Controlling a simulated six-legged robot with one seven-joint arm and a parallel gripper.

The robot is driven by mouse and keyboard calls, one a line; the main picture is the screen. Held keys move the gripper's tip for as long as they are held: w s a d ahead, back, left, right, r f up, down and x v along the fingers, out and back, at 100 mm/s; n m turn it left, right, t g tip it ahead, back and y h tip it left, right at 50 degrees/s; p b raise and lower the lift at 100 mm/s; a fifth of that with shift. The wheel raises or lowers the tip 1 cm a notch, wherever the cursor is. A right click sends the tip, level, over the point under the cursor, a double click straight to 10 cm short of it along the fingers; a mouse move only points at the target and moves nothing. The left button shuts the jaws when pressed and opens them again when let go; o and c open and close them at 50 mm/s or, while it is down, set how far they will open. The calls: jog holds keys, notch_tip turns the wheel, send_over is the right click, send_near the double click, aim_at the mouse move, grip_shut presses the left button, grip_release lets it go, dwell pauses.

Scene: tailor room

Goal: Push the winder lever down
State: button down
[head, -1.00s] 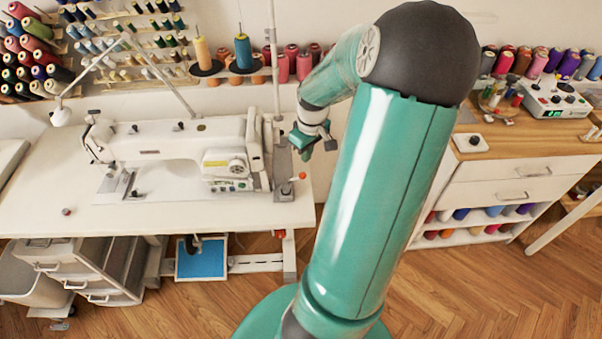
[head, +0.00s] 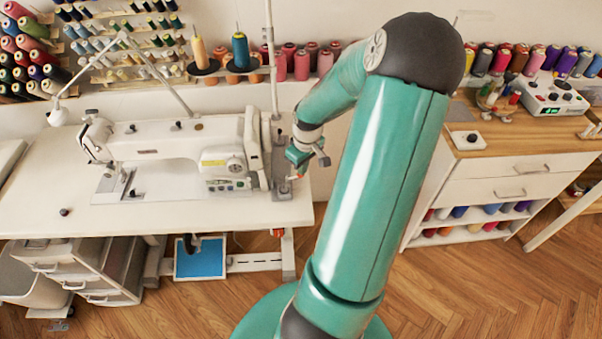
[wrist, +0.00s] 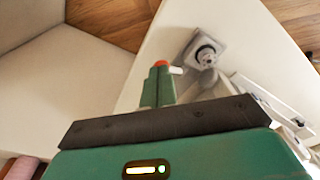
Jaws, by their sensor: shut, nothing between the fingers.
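The winder lever, with its orange-red tip (head: 296,177), stands at the right end of the sewing table, beside the sewing machine. In the wrist view its orange tip (wrist: 161,63) shows just beyond the ends of my fingers, partly hidden by them. My gripper (head: 298,167) is shut and empty, pointing down over the lever tip. In the wrist view the closed green fingers (wrist: 158,88) overlap the tip; I cannot tell if they touch it. The winder's small metal spindle and plate (wrist: 205,53) sit beside the lever.
The white sewing machine (head: 175,140) stands left of my gripper on the white table (head: 215,210). A thread stand pole (head: 271,60) rises close behind. Thread cones stand along the wall. A wooden-topped drawer cabinet (head: 510,165) is to the right, with open floor between.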

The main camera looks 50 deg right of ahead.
jog(key=shift+f, duration=0.15)
notch_tip(320, 180, down, 2)
jog(key=shift+f, duration=0.1)
jog(key=shift+s+a+r, duration=0.1)
jog(key=shift+s+r, duration=0.2)
jog(key=shift+s, duration=0.5)
jog(key=shift+s+a+r, duration=0.1)
jog(key=shift+s+r, duration=0.2)
jog(key=shift+s, duration=0.45)
jog(key=shift+w, duration=0.1)
notch_tip(320, 180, up, 14)
jog(key=s, duration=0.1)
jog(key=shift+s, duration=0.25)
jog(key=shift+w+a+f, duration=0.1)
jog(key=shift+a, duration=0.05)
